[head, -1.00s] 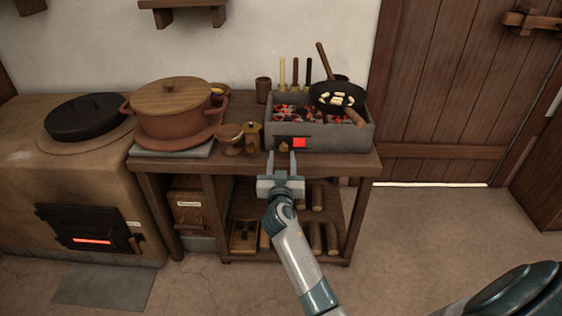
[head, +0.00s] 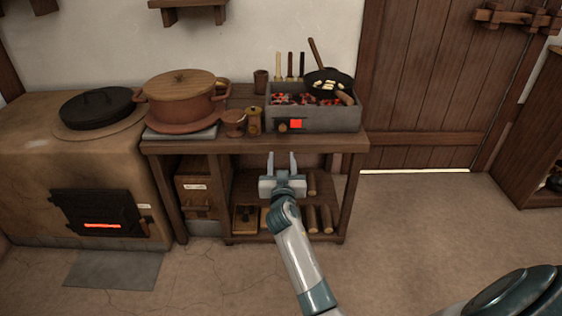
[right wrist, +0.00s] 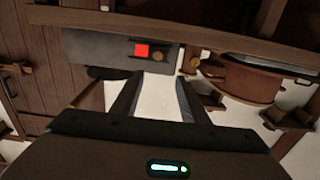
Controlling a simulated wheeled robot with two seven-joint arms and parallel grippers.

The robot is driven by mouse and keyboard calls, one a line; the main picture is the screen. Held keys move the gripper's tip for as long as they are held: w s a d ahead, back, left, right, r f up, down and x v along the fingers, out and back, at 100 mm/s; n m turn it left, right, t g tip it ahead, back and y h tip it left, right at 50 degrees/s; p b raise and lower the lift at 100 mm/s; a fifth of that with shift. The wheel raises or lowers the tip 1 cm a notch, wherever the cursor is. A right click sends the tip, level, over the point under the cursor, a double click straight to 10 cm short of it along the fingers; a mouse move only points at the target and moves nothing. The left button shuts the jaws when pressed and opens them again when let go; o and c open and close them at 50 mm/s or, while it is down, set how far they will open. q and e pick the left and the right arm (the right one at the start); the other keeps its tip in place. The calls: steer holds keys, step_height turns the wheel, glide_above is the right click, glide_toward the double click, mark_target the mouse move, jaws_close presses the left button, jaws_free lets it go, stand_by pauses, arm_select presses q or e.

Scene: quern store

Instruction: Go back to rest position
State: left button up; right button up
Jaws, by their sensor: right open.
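My right gripper (head: 282,160) is open and empty in the head view, in front of the wooden table (head: 340,144) and just below the level of its top edge. Its two fingers point toward the table and touch nothing that I can see. The right wrist view also shows the open fingers (right wrist: 156,98), with the grey brazier (right wrist: 93,50) and its red square (right wrist: 142,51) beyond. My left gripper is not in view.
On the table are the brazier (head: 340,119) with glowing coals, a black pan (head: 329,82) of pale pieces, and a lidded clay pot (head: 186,105). A clay stove (head: 35,152) stands left. Logs (head: 326,218) lie on the lower shelf. The floor at right is clear.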

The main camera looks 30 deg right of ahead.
stand_by(0.6)
